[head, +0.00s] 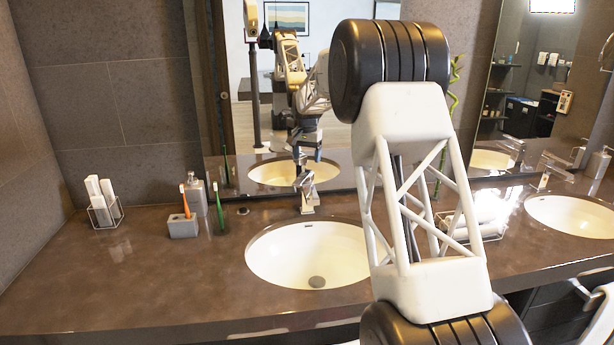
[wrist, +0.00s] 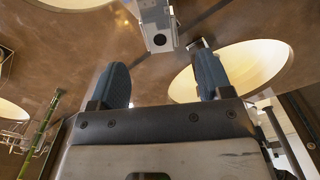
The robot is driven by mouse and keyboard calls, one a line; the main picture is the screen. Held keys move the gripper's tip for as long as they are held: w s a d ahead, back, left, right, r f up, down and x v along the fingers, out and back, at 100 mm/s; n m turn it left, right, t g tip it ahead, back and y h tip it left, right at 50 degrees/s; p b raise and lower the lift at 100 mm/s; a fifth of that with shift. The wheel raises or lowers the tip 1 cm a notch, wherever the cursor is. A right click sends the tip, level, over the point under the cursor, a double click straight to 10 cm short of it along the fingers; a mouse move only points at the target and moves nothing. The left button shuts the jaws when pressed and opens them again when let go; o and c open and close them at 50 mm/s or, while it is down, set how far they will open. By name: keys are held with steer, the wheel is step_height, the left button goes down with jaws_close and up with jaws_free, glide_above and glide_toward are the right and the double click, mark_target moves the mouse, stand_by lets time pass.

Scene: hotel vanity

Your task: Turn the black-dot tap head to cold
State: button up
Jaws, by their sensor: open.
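The tap (head: 307,192) is a chrome fitting at the back rim of the near left basin (head: 308,255). In the wrist view the tap head (wrist: 157,22) is at top centre, with a black dot (wrist: 159,40) on its face. My gripper (wrist: 161,58) is open, its two blue fingers apart with nothing between them. The tap head lies just beyond the fingertips, between their lines, and no contact shows. In the head view my arm covers part of the scene, and I cannot clearly tell the gripper from its mirror reflection.
A toothbrush holder (head: 183,226), a soap dispenser (head: 196,195) and a green toothbrush (head: 219,212) stand left of the basin. A wire caddy (head: 104,213) is further left. A towel basket (head: 470,228) and a second basin (head: 575,215) are right. The mirror (head: 240,120) rises behind.

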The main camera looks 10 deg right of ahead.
mark_target(307, 171)
steer(key=shift+f, duration=3.85)
steer(key=c, duration=1.3)
steer(key=shift+n, duration=0.4)
steer(key=n, duration=1.3)
steer(key=shift+o, duration=0.2)
